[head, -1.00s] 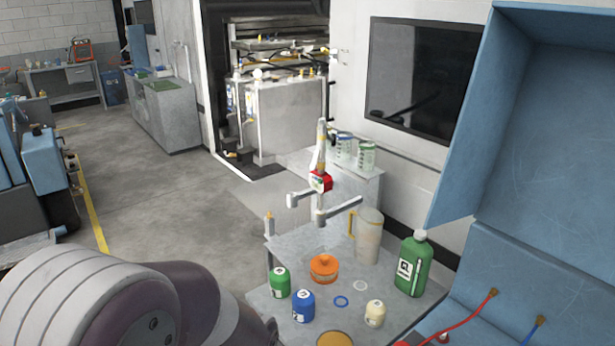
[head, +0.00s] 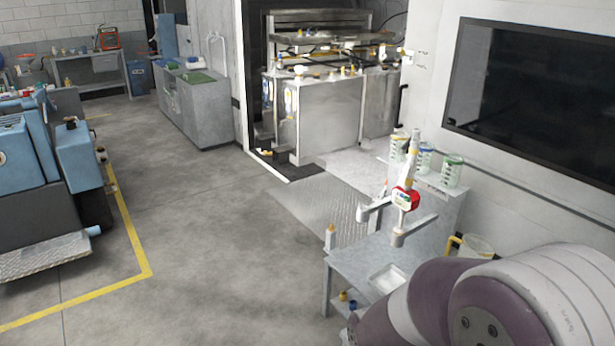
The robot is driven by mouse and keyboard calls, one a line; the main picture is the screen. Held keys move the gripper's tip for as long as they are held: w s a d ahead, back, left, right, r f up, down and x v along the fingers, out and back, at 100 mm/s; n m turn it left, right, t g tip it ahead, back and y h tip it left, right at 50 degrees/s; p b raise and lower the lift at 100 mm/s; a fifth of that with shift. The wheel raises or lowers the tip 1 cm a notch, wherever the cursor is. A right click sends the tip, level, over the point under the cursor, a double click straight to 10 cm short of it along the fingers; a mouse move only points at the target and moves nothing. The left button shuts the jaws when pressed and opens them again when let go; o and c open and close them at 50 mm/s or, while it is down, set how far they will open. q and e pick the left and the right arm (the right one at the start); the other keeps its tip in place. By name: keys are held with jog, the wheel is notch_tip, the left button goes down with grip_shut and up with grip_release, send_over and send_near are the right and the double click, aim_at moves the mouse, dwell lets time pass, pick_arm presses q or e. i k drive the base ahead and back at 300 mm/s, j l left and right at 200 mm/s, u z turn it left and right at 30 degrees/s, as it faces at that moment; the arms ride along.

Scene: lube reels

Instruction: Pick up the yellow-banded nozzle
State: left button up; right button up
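An upright pale nozzle-like piece (head: 411,160) with a small yellow band stands on a grey bench, with a red and white part (head: 405,198) below it. Two pale arms stick out beneath the red part, the left one (head: 373,212) and the right one (head: 415,230). I cannot tell for sure that this piece is the yellow-banded nozzle. Neither gripper is in view. One of my arm links covers the lower right and hides much of the bench.
The grey bench (head: 350,268) carries a pale tray (head: 388,279). Several clear measuring containers (head: 424,158) stand on a cabinet behind. A blue machine (head: 82,165) is at left. Open floor (head: 210,260) lies between.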

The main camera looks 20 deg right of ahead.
aim_at(398, 201)
jog(key=i+j, duration=0.2)
jog(key=i, duration=0.25)
jog(key=i+j+u, duration=0.15)
jog(key=i, duration=0.3)
jog(key=i+j, duration=0.15)
jog(key=i, duration=0.35)
jog(key=k+u, duration=0.05)
